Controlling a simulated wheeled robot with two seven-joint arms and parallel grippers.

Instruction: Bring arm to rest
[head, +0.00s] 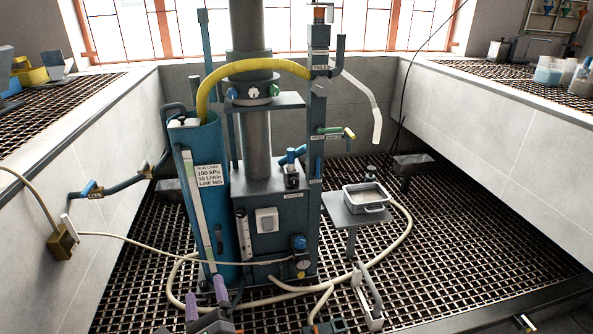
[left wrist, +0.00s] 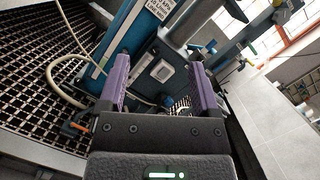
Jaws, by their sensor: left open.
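My left gripper (head: 207,298) shows at the bottom of the head view, its two purple fingers spread apart with nothing between them. It is in front of the base of the blue flotation column (head: 207,240). In the left wrist view the open purple fingers (left wrist: 160,82) point toward the grey control cabinet (left wrist: 165,70). The fingertips look apart from the cabinet and the column. The left arm behind the gripper is mostly out of the frame. My right gripper is not seen in either view.
A pale hose (head: 400,240) loops over the dark grating (head: 450,240). A metal pan (head: 366,197) sits on a small grey stand (head: 352,216) at the right. A handled grey and white item (head: 369,300) stands at the front. Light walls (head: 500,140) flank the bay.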

